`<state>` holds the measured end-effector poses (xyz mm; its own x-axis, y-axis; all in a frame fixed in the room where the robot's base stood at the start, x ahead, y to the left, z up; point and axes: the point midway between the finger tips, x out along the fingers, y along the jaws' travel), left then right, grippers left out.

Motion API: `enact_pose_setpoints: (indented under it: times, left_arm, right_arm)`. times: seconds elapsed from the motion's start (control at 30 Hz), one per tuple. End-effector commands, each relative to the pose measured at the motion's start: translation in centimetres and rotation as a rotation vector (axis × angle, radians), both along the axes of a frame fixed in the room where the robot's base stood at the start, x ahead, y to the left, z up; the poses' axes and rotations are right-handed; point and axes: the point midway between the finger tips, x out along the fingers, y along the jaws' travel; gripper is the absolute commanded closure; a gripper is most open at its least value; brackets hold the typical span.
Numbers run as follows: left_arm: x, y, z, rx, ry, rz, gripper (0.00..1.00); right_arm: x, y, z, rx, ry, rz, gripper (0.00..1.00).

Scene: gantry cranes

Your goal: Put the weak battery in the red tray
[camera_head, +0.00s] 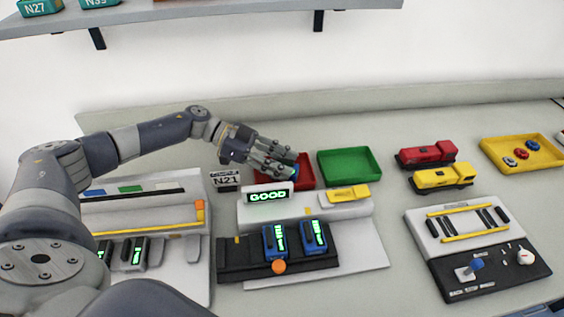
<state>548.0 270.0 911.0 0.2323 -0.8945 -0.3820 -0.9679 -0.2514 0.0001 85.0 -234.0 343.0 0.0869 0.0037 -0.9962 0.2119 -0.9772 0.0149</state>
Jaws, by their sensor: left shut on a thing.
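My left gripper (285,168) is over the red tray (306,172) and hides much of it. It is shut on a battery, of which only a small blue and green bit shows under the fingers. I cannot tell whether that battery touches the tray floor. Two blue batteries with green displays, a left one (274,242) and a right one (315,234), stand in a dark holder (235,262). My right gripper is not in view.
A green tray (350,167), which looks empty, stands right of the red one. Red (425,154) and yellow (440,178) toy vehicles, a yellow tray (530,165) and a control panel (490,265) lie farther right.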

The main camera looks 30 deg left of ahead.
Motion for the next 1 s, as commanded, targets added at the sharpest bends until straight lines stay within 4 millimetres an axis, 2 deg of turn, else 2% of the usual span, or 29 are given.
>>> enact_pose_setpoints:
  times: [0.2,0.23,0.3,0.33,0.73,0.87,1.0]
  left_arm:
    - [0.0,0.0,-0.3,-0.001,0.0,0.0,0.93]
    - [0.0,0.0,-0.4,0.0,0.0,-0.001,0.62]
    - [0.0,0.0,-0.3,0.0,0.0,-0.001,0.46]
    - [0.0,0.0,-0.3,0.0,0.0,-0.001,0.44]
    - [0.0,0.1,0.2,0.001,0.0,0.001,0.44]
    - [-0.4,1.9,0.6,0.002,0.0,0.003,0.44]
    - [-1.1,4.6,1.7,0.003,0.0,0.005,0.44]
  right_arm:
    - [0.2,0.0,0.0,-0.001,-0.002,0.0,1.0]
    - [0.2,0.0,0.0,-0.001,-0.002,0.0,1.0]
    - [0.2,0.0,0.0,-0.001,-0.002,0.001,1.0]
    - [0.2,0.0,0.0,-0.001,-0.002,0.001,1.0]
    - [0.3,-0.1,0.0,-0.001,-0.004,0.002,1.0]
    - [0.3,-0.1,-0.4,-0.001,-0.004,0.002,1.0]
    - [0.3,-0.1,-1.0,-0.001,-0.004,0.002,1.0]
